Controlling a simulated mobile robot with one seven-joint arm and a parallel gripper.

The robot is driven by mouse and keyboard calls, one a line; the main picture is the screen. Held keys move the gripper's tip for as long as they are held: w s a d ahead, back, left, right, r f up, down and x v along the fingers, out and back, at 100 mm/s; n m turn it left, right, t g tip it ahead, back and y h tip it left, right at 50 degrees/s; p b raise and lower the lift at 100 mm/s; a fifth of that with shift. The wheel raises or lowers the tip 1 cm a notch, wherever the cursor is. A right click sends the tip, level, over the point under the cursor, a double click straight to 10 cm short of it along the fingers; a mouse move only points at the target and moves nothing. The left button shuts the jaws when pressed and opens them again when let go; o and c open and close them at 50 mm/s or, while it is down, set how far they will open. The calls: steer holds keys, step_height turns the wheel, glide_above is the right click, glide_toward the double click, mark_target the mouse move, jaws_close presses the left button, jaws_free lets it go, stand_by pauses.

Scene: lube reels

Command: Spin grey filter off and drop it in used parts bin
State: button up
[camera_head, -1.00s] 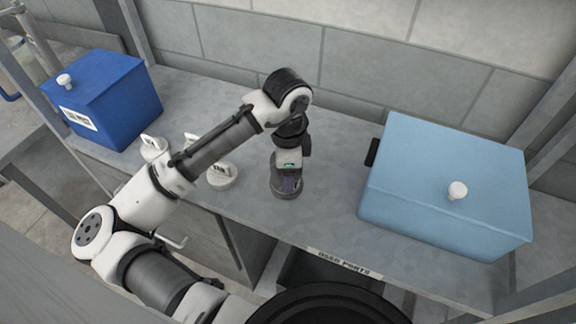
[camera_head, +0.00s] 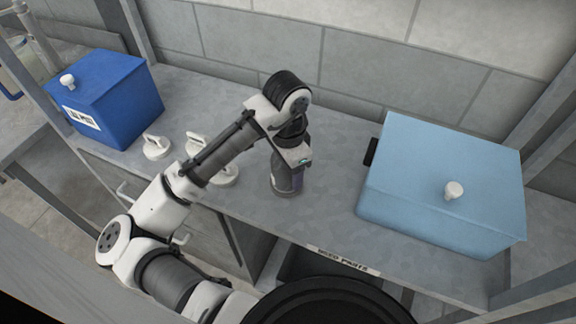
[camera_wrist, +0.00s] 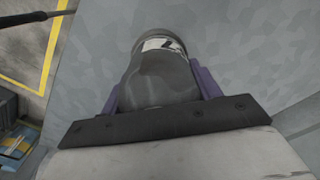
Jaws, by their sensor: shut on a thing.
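My gripper (camera_head: 287,180) points down at the grey bench top near its middle, with its purple fingers on either side of a grey filter. In the wrist view, the fingers (camera_wrist: 160,90) close on the sides of the grey filter (camera_wrist: 158,75), which has a white label with a dark mark near its far end. In the head view the filter (camera_head: 287,189) is mostly hidden by my wrist and fingers. I cannot tell whether it still touches its seat. The used parts bin (camera_head: 305,266) is a dark opening below the bench's front edge, under a "USED PARTS" label (camera_head: 342,261).
A light blue box (camera_head: 430,200) with a white knob stands on the right. A dark blue labelled box (camera_head: 110,100) stands at the left back. Several white handled pieces (camera_head: 157,147) lie left of my gripper. A block wall (camera_head: 400,60) closes the back.

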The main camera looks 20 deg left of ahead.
steer(key=n, duration=0.5)
steer(key=shift+s+f, duration=0.1)
steer(key=shift+f, duration=0.2)
steer(key=n, duration=0.5)
